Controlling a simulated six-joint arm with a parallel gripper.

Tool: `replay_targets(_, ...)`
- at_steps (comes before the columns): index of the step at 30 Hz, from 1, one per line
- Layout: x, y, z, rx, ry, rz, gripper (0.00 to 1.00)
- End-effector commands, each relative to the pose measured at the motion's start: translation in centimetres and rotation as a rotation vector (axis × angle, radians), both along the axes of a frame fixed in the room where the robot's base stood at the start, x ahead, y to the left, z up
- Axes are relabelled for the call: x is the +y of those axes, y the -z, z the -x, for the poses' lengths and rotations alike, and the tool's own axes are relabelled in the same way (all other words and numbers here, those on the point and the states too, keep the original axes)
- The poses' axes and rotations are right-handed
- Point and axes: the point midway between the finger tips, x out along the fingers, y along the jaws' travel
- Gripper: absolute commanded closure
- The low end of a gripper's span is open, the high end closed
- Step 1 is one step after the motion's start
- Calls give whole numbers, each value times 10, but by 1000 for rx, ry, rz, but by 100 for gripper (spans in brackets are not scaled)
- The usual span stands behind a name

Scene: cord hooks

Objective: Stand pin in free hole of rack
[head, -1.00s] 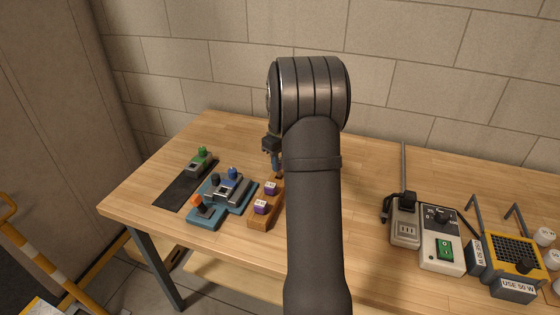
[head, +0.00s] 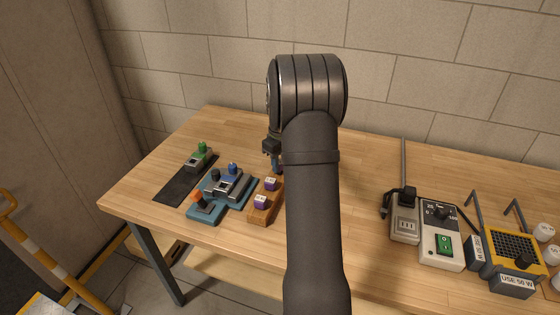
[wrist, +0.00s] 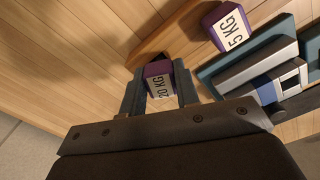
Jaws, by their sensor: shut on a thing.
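In the wrist view, my gripper (wrist: 160,90) is shut on a purple pin (wrist: 158,70) with a white label reading 20 KG. The wooden rack (wrist: 150,52) shows just beyond the held pin; whether the pin's lower end touches it is hidden. A second purple pin (wrist: 222,20), labelled 5 KG, stands beyond to the right. In the head view, the gripper (head: 275,160) is at the far end of the rack (head: 257,217), partly behind my arm. Two purple pins stand in the rack, one farther (head: 270,184) and one nearer (head: 260,201). The free hole is hidden.
Left of the rack is a blue fixture (head: 205,215) with grey, blue and orange parts. Left of that is a black strip (head: 178,190) with a green-topped block (head: 199,156). Grey boxes (head: 440,248) and a yellow unit (head: 512,250) stand at right. The back-left tabletop is clear.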

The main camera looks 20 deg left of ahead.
Motion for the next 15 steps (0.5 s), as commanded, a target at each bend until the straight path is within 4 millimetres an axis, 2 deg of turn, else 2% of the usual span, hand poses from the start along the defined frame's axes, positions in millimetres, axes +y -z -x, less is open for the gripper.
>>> replay_targets(15,0,12,0,0,0,0,94)
